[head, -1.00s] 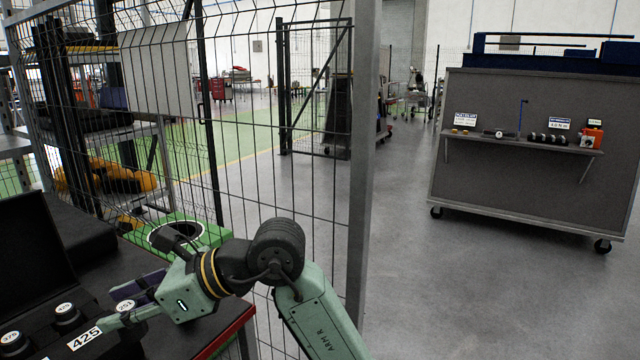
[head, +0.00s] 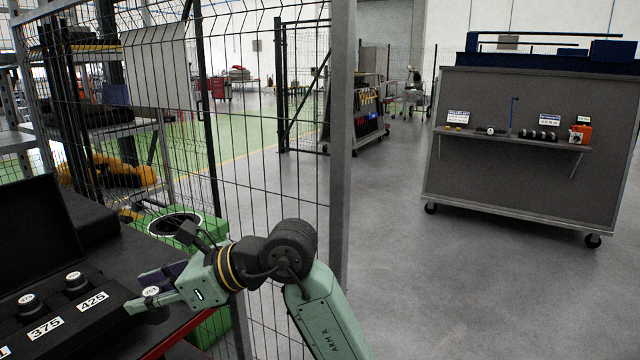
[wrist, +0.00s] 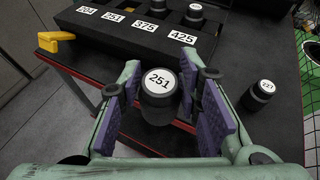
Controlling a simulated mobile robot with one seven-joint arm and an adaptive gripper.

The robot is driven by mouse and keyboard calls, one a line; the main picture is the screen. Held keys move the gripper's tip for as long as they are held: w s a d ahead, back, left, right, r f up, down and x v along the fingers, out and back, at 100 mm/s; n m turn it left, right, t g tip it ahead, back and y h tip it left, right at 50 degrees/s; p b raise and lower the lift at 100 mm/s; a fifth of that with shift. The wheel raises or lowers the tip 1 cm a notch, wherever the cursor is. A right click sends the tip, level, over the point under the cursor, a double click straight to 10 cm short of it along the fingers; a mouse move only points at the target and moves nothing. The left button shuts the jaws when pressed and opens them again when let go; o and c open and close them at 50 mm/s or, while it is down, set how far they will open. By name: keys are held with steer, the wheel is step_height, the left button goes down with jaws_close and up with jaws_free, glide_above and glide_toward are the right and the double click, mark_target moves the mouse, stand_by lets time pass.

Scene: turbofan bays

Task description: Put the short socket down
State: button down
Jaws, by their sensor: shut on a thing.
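My gripper (wrist: 167,112) is shut on a dark round socket (wrist: 158,97) with a white top marked 251. The socket sits between the purple finger pads, upright or nearly so. It also shows in the head view (head: 151,291), partly behind a green finger. In the wrist view it appears over the front edge of the bench, in front of the black tray (wrist: 115,33). The tray's labels read 204, 251, 375 and 425. Sockets stand behind 375 and 425; I see none behind 251. I cannot tell the height of the held socket above the bench.
Another socket (wrist: 257,95) stands on the dark bench right of my gripper. A yellow piece (wrist: 57,40) is at the tray's left end. The bench has a red edge (wrist: 110,108). A mesh fence (head: 270,150) stands beyond the bench, with a wheeled grey cart (head: 520,185) at right.

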steer(key=w+d+f+m+t+h+b, duration=0.1)
steer(key=w+d+f+m+t, duration=0.2)
steer(key=w+d+f, duration=0.3)
steer(key=w+d+f+m+t+h+b, duration=0.1)
steer(key=w+d+f+m+t+h, duration=0.2)
steer(key=f, duration=0.5)
steer(key=w+d+f+m+t+b, duration=0.1)
steer(key=w+d+f+m+t, duration=0.2)
steer(key=w+d+f, duration=0.4)
steer(key=s+d+f+m+t+h+b, duration=0.1)
steer(key=s+d+f, duration=0.1)
steer(key=f, duration=0.7)
steer(key=s+d+f+m+t+h+b, duration=0.1)
steer(key=d+f, duration=0.3)
steer(key=f, duration=0.5)
steer(key=s+d+f+m+t+h+b, duration=0.1)
steer(key=s+d+f+m+h, duration=0.1)
steer(key=f, duration=0.6)
steer(key=shift+s+d+f+m+h, duration=0.4)
steer(key=shift+d+m+h, duration=0.1)
steer(key=shift+d+h, duration=0.3)
